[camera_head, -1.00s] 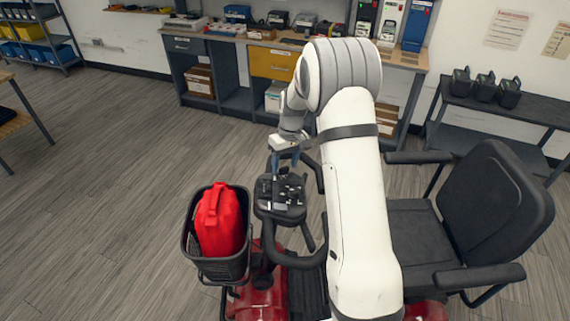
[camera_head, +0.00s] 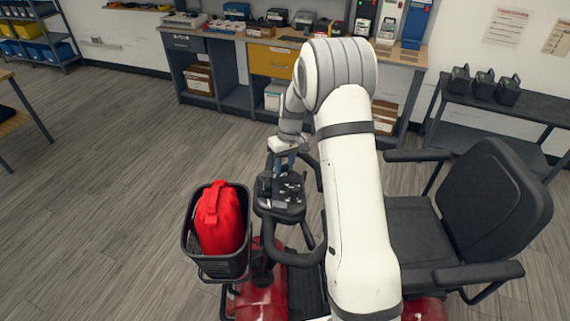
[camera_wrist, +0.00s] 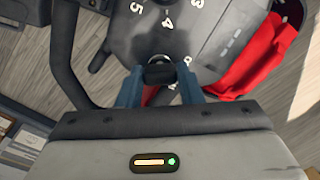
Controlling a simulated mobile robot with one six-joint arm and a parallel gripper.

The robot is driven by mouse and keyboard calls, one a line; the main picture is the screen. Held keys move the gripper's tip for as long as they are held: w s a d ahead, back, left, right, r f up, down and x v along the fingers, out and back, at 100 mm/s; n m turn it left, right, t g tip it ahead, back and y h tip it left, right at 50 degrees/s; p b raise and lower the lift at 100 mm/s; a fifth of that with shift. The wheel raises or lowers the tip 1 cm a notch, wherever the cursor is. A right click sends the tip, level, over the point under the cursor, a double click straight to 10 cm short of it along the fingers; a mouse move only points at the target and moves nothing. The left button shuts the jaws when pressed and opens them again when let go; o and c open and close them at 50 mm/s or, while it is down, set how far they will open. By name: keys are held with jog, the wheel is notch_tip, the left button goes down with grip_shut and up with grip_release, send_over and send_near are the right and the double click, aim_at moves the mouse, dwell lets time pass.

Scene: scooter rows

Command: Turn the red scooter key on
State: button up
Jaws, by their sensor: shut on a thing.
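The red scooter (camera_head: 262,297) stands below my arm, with its black control console (camera_head: 281,203) between the looped handlebars. My gripper (camera_head: 286,160) is at the far edge of the console, pointing down. In the wrist view its two blue fingers (camera_wrist: 160,84) are shut on the black key (camera_wrist: 159,72), which sits at a round lock on the console's edge. White dial numbers show on the console beyond the key. The key cannot be made out in the head view, and its turned position is hard to tell.
A black basket (camera_head: 229,268) with a red bag (camera_head: 218,220) hangs on the scooter's front. The black seat (camera_head: 495,205) is at the right. A workbench (camera_head: 225,75) and a dark side table (camera_head: 520,112) stand behind. The floor at left is open.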

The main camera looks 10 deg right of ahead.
jog(key=shift+m, duration=0.4)
jog(key=m+b, duration=0.2)
jog(key=m, duration=0.2)
jog(key=shift+m, duration=0.3)
jog(key=m, duration=0.6)
jog(key=shift+d+y+b, duration=0.1)
jog(key=shift+y+b, duration=0.3)
jog(key=shift+m, duration=0.4)
jog(key=o, duration=1)
